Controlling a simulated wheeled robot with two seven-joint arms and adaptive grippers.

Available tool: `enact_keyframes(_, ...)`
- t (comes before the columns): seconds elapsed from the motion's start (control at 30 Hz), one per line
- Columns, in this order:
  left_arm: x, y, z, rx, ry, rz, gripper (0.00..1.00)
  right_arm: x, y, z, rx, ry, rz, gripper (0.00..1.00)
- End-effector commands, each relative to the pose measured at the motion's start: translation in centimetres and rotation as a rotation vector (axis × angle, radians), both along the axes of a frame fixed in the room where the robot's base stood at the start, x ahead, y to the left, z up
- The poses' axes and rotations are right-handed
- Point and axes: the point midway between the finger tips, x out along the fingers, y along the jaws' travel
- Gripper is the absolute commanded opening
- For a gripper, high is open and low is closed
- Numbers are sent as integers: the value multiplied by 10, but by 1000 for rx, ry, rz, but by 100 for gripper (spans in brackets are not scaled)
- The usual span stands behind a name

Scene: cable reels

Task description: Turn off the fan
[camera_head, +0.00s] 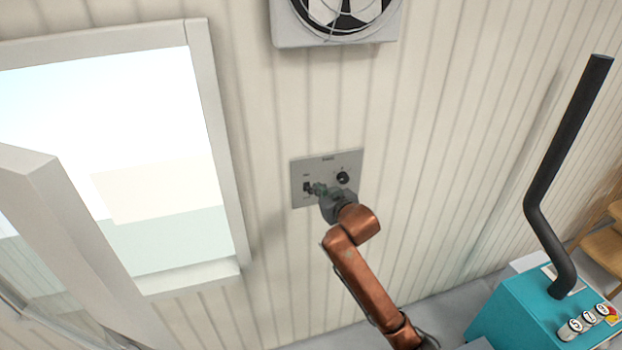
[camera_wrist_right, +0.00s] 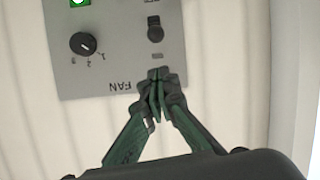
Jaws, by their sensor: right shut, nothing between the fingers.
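The fan (camera_head: 343,14) sits in a grey housing high on the wall, cut off by the top edge of the head view. Below it is a grey control panel (camera_head: 326,160) with a switch (camera_head: 307,187) at left and a black knob (camera_head: 342,178) at right. In the right wrist view the panel (camera_wrist_right: 118,62) appears upside down, with the switch (camera_wrist_right: 155,30), the numbered knob (camera_wrist_right: 83,43) and a lit green square (camera_wrist_right: 80,3). My right gripper (camera_head: 316,189) is shut and empty at the panel; its fingertips (camera_wrist_right: 157,80) appear just below the switch. Contact is unclear. My left gripper is not in view.
A bright window (camera_head: 215,130) with an open pane (camera_head: 70,230) is at the left. A teal machine (camera_head: 520,310) with a bent black pipe (camera_head: 562,145) stands at the lower right. The ribbed wall around the panel is clear.

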Motion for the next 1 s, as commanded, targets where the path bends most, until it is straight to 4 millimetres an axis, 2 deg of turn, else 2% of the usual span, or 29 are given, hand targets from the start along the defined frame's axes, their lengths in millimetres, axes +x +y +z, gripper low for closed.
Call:
enact_keyframes(0.03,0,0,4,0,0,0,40,-3,4,14,-1,-10,6,0)
enact_keyframes(0.13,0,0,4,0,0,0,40,-6,7,24,0,-20,11,0)
enact_keyframes(0.53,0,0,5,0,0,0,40,-2,9,22,1,-20,10,0)
enact_keyframes(0.67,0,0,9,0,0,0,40,11,14,18,0,-17,10,0)
enact_keyframes(1.0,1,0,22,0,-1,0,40,61,34,2,0,-18,10,0)
